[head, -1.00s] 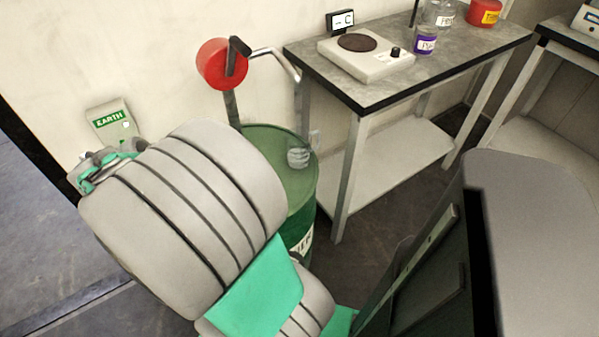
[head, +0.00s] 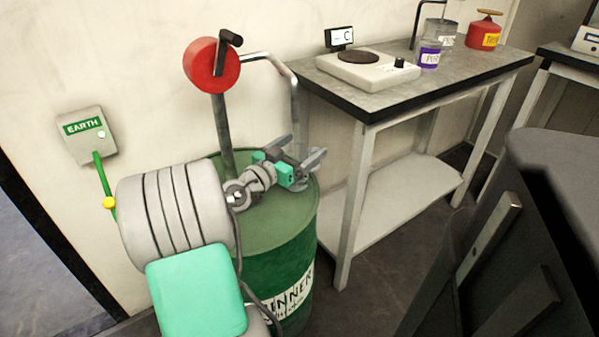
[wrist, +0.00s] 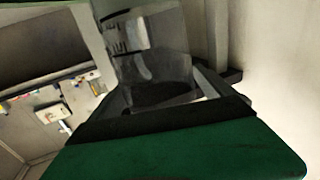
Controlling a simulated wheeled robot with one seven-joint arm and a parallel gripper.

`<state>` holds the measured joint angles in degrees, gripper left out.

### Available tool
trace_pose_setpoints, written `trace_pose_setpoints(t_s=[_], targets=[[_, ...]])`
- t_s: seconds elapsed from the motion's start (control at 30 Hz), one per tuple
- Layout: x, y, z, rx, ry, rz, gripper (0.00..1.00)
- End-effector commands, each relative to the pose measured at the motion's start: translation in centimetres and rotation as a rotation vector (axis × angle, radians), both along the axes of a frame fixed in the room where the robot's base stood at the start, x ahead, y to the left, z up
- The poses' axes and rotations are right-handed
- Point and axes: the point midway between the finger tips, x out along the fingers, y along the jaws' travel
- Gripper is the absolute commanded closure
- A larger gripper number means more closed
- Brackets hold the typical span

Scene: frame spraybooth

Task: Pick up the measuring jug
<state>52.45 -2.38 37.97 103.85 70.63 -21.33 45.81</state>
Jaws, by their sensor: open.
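The measuring jug (wrist: 150,50) is a clear, see-through vessel that fills the upper middle of the wrist view, straight ahead of my gripper (wrist: 165,98). In the head view my gripper (head: 303,155) reaches over the top of the green drum (head: 262,220), jaws apart, at the spot where the jug stands. The gripper and the glare hide most of the jug there. The jaws are open and not closed on it. I cannot tell whether a finger touches the jug.
An earth box (head: 86,135) hangs on the wall.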

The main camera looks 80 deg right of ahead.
Motion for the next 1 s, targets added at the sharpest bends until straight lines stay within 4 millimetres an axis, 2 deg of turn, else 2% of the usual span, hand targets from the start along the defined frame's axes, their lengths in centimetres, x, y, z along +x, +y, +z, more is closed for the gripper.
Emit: trace_pose_setpoints(t_s=[0.1, 0.33, 1.0], targets=[[-0.69, -1.48, -0.17, 0.001, -0.001, 0.000, 0.08], [-0.68, -1.72, -0.05, 0.001, 0.001, 0.003, 0.08], [-0.66, -1.69, -0.09, 0.002, 0.000, 0.003, 0.62]])
